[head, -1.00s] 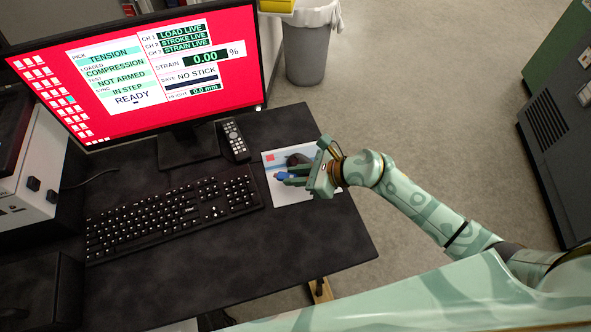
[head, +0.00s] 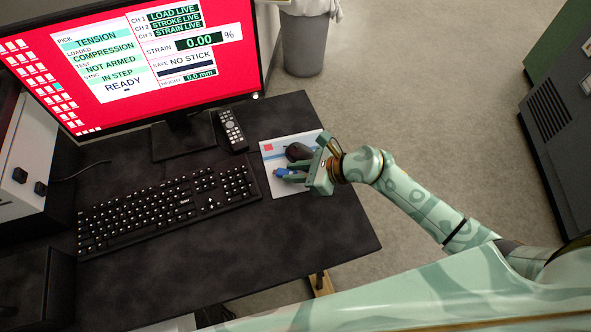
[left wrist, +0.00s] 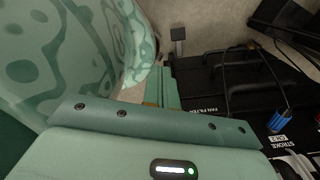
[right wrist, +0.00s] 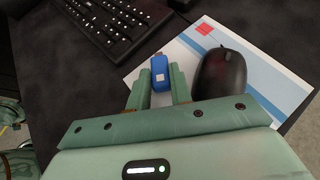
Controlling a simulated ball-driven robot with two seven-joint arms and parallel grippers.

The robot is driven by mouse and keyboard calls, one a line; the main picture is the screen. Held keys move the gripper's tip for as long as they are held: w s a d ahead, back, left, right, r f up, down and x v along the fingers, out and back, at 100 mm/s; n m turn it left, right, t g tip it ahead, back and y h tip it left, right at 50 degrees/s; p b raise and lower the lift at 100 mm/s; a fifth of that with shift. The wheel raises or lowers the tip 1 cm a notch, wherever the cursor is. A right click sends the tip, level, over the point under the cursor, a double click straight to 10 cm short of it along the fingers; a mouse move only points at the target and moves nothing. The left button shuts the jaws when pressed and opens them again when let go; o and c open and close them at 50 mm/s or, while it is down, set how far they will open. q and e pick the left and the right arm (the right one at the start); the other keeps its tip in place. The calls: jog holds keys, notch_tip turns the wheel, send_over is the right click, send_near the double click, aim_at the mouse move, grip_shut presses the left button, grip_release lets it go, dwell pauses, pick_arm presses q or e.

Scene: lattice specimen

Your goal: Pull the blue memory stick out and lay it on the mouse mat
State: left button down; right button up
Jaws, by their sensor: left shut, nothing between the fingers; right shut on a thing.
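The blue memory stick (head: 281,173) is held in the fingertips of my right gripper (head: 288,174), over the left part of the mouse mat (head: 270,158). In the right wrist view the stick (right wrist: 160,73) sits between the two green fingers, with its metal plug pointing away from the gripper. I cannot tell whether the stick touches the mat. My left gripper (left wrist: 166,88) shows only in the left wrist view. It is shut and empty, with its fingers near a dark unit.
A black mouse (right wrist: 219,74) lies on the mat close to the right gripper's finger. A keyboard (head: 165,208) is to the left and a remote (head: 232,130) behind. The desk's front right (head: 310,235) is clear. The left wrist view shows a blue connector (left wrist: 281,122) and cables.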

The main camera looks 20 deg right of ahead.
jog(key=shift+f+b, duration=0.35)
jog(key=shift+f, duration=0.2)
jog(key=o, duration=1.5)
jog(key=shift+d+r, duration=0.1)
jog(key=shift+p+v, duration=1.1)
jog(key=shift+v, duration=1.3)
jog(key=p+v, duration=0.1)
jog(key=v, duration=1.5)
jog(key=shift+d+r+p, duration=0.1)
jog(key=shift+d+p, duration=0.05)
jog(key=shift+p, duration=0.2)
